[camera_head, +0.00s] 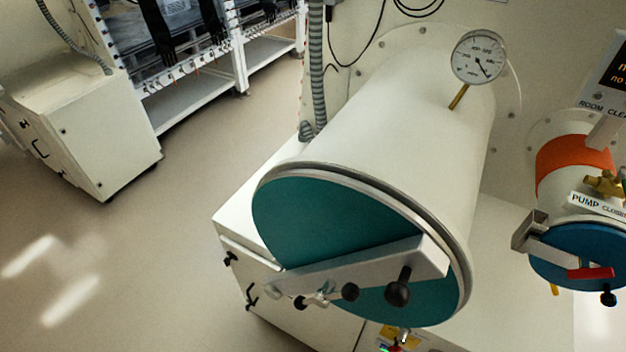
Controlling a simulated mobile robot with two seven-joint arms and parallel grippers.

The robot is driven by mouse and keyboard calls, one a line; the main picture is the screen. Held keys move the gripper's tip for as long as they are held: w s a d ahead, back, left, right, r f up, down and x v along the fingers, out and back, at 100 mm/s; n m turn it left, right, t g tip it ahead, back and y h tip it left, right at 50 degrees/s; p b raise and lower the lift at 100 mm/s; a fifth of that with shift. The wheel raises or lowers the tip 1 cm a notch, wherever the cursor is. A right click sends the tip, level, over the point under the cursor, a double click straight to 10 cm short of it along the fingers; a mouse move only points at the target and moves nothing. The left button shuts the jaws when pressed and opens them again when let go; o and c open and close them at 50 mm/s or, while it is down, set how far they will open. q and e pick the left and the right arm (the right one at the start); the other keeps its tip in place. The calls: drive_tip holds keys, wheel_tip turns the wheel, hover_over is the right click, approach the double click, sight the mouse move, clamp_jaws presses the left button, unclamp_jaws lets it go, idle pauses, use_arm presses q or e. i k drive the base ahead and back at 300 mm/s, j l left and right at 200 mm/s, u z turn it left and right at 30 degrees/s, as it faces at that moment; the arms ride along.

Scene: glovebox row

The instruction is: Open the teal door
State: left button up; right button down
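The teal door (315,222) is a round disc on the near end of a large white cylinder (400,140). It sits against the cylinder's metal rim and looks shut. A grey metal bar (375,268) crosses the door's face. Black knobs (398,290) stick out from the bar, with a small metal fitting (320,297) near its left part. The bar hides part of the disc. Neither of my grippers is in view.
A pressure gauge (479,57) stands on the cylinder. A smaller chamber with a blue door (575,258) and red handle (590,273) is at right. A white cabinet (290,310) stands below the cylinder, another (85,130) at left. The floor (150,260) at left is clear.

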sight(320, 226)
drive_tip(key=j+z, duration=0.7)
drive_tip(key=k+j+z, duration=0.15)
drive_tip(key=j+z, duration=0.2)
drive_tip(key=j, duration=0.1)
